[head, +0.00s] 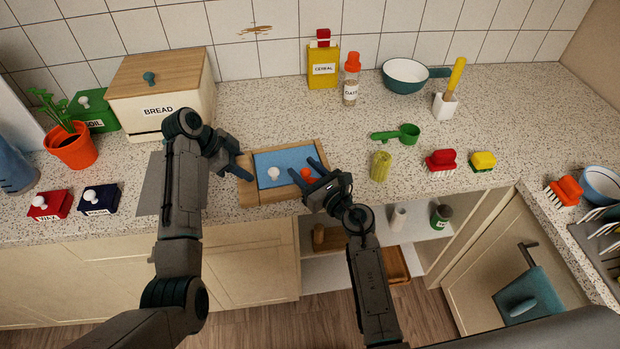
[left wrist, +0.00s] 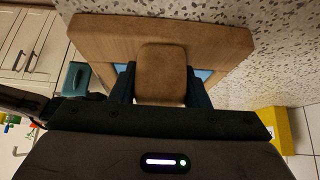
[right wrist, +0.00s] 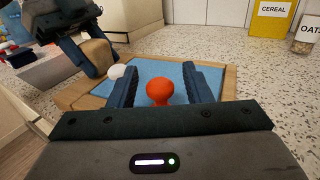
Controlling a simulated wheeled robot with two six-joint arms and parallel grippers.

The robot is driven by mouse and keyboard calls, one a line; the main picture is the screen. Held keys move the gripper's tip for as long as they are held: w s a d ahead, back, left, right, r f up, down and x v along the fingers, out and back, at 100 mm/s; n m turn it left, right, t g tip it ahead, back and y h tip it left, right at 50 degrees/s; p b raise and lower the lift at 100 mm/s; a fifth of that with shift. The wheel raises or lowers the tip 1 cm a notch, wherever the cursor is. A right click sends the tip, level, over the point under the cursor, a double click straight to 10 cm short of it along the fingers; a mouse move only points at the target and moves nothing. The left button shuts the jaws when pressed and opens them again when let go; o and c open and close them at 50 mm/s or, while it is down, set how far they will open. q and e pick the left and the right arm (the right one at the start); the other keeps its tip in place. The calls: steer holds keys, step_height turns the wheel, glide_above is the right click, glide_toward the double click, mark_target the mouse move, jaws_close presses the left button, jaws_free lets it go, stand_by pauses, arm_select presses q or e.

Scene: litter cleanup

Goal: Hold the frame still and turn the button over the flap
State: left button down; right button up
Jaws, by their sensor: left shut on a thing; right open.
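A wooden frame (head: 270,196) lies on the counter with a blue flap (head: 285,159) inside it. A white knob (head: 273,173) stands on the flap. The orange button (head: 306,173) is near the frame's right side; it also shows in the right wrist view (right wrist: 160,91). My left gripper (head: 240,169) is shut on the wooden tab (left wrist: 162,72) at the frame's left side. My right gripper (head: 305,168) is open, with its fingers on either side of the orange button. I cannot tell if they touch it.
A bread box (head: 160,100) stands behind on the left. The counter behind the frame is clear. The counter's front edge is close to the frame.

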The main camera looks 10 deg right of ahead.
steer(key=v, duration=1.2)
steer(key=shift+o, duration=0.2)
steer(key=shift+s, duration=0.1)
steer(key=w+d+n+g+y, duration=0.3)
steer(key=d+n+g+y, duration=0.2)
steer(key=g+y, duration=0.1)
steer(key=x, duration=1.1)
steer(key=shift+w+a+f, duration=0.1)
steer(key=shift+w+a, duration=0.1)
steer(key=shift+w, duration=0.1)
steer(key=c, duration=0.9)
steer(key=shift+t, duration=0.5)
